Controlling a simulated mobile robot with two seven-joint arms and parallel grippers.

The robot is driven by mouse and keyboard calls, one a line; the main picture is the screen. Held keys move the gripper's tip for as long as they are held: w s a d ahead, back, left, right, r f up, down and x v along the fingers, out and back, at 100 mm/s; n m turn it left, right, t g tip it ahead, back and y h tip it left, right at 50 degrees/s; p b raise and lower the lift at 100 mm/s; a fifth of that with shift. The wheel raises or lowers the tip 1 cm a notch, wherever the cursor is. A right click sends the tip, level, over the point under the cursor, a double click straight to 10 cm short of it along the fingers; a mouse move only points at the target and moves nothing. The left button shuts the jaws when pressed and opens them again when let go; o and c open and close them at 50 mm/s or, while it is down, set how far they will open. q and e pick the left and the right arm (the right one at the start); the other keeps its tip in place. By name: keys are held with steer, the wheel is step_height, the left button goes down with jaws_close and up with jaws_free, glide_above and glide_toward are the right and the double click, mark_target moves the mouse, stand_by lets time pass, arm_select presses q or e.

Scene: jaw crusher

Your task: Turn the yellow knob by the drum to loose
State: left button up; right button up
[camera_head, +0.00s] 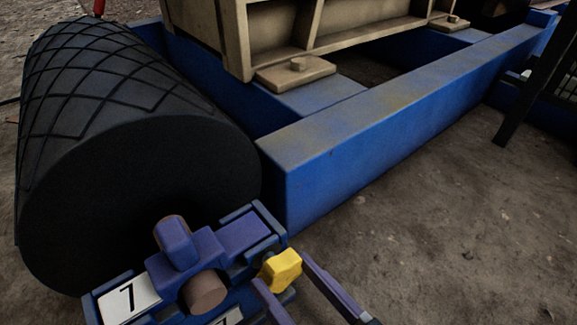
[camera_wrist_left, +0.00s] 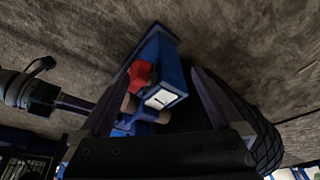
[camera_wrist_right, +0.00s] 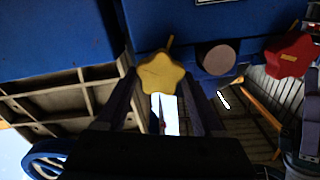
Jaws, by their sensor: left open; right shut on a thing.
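The yellow star-shaped knob (camera_head: 283,263) sits at the right end of the blue and purple bearing block (camera_head: 238,232) by the black drum (camera_head: 150,185). My right gripper (camera_head: 284,277) has its fingers on either side of the knob and is shut on it. In the right wrist view the knob (camera_wrist_right: 160,73) lies between the two fingers, with its pointer upward. My left gripper (camera_wrist_left: 163,80) shows only in its own wrist view. It is open and empty. A red knob (camera_wrist_left: 140,77) on the block shows beyond its fingers.
A blue frame beam (camera_head: 390,110) runs up to the right behind the block. White plates (camera_head: 128,297), one with a 7, are on the block. The red knob (camera_wrist_right: 288,54) is right of the yellow one. Bare ground (camera_head: 430,220) lies right of the beam.

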steer(key=c, duration=0.3)
steer(key=shift+n, duration=0.8)
steer(key=shift+c, duration=0.2)
steer(key=o, duration=1.4)
steer(key=shift+s+d, duration=0.15)
steer(key=shift+s, duration=0.05)
steer(key=p+v, duration=0.2)
steer(key=v, duration=0.7)
steer(key=shift+s+d, duration=0.2)
